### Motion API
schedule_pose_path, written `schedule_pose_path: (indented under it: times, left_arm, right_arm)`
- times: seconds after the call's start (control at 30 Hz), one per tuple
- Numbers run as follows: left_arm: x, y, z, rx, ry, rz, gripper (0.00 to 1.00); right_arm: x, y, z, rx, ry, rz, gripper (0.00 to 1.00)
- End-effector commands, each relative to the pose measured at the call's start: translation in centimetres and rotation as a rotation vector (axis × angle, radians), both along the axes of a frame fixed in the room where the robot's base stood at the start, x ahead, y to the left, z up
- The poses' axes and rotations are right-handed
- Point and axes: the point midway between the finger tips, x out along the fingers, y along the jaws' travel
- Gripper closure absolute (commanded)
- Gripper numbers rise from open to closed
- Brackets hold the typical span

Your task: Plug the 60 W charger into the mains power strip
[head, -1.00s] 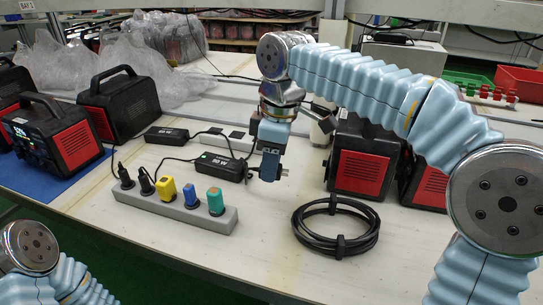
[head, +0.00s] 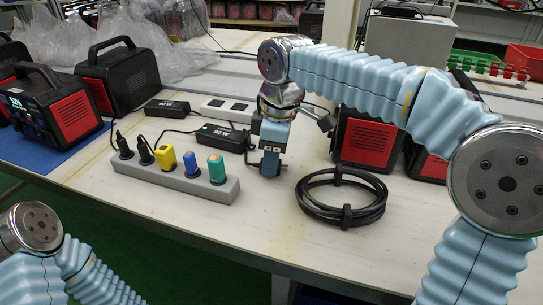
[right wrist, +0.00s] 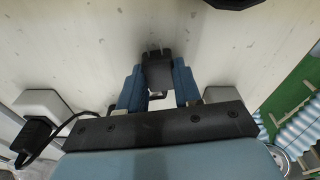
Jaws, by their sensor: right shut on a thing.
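My right gripper (head: 270,165) is shut on a black plug (right wrist: 158,72), held above the bench to the right of the grey power strip (head: 230,188). In the right wrist view the plug sits between the two blue fingers, with its prongs pointing away from the gripper. The grey strip holds two black plugs, a yellow plug (head: 166,158), a blue plug (head: 190,166) and a green plug (head: 216,168). Behind it lie two black charger bricks, one at left (head: 167,107) and one at right (head: 222,137); the right label seems to read 90 W. My left gripper is out of view.
A black cable coil (head: 342,212) lies just right of the gripper. A white socket block (head: 228,108) lies behind the bricks. Red-and-black power stations (head: 367,142) stand behind the arm and at left (head: 60,108). The front bench surface is mostly clear.

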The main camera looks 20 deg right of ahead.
Motion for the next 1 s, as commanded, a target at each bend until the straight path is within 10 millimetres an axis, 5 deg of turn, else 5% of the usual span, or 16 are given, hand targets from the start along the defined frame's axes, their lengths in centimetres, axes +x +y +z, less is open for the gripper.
schedule_pose_path:
  times: [0.17, 0.2, 0.4, 0.77, 1.0]
  left_arm:
    - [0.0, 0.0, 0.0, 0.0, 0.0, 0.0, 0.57]
    - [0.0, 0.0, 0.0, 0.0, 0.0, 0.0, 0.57]
    - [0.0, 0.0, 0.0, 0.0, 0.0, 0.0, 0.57]
    - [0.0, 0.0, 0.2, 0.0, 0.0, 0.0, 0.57]
    - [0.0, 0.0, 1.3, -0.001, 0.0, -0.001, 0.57]
  right_arm:
    - [0.0, 0.0, 0.0, 0.0, 0.0, 0.0, 0.94]
    - [0.0, 0.0, 0.0, 0.0, 0.0, 0.0, 0.65]
    - [0.0, 0.0, 0.0, 0.0, 0.0, 0.0, 0.37]
    - [0.0, -0.1, 0.7, 0.001, -0.001, 0.0, 0.37]
    - [-0.2, -0.6, 5.9, 0.003, -0.004, -0.001, 0.37]
